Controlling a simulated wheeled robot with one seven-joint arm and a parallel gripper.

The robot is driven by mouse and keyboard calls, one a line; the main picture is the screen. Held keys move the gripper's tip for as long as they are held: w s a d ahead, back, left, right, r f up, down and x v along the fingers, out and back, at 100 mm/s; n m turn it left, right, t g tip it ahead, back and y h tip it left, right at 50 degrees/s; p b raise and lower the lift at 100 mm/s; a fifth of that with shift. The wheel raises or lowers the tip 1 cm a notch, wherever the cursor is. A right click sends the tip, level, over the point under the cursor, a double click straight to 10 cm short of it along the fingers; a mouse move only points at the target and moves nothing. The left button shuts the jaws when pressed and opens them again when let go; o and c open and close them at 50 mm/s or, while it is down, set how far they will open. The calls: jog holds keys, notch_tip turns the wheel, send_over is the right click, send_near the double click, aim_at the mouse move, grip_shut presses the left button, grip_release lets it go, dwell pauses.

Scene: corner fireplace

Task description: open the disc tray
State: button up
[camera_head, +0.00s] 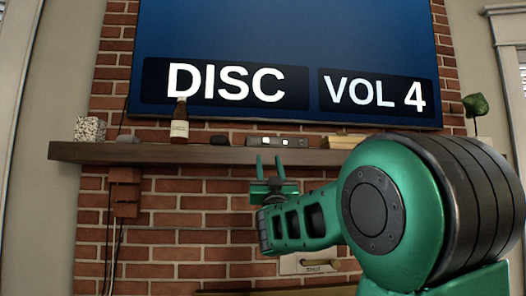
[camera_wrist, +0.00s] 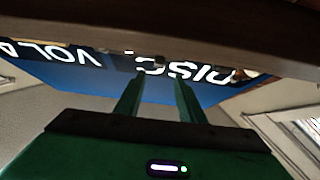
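A low dark box (camera_head: 277,141) with small light marks on its front sits on the mantel below the screen; it looks like the disc player. I cannot make out a separate tray on it at this size. My gripper (camera_head: 268,160) points upward in front of the mantel, just below and slightly left of the box. Its two green fingers stand apart with nothing between them. In the wrist view my gripper (camera_wrist: 160,82) also shows its fingers spread and empty. The box is not clearly visible there.
The wooden mantel (camera_head: 200,153) spans the brick wall; its edge crosses the top of the wrist view. A brown bottle (camera_head: 180,124), a speckled cube (camera_head: 89,129) and a tan block (camera_head: 343,142) stand on it. The screen (camera_head: 290,40) reads "DISC VOL 4".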

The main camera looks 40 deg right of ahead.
aim_at(265, 142)
jog(key=x, duration=0.9)
jog(key=shift+w+r, duration=0.15)
jog(key=shift+r, duration=0.05)
jog(key=shift+c, duration=0.6)
grip_shut()
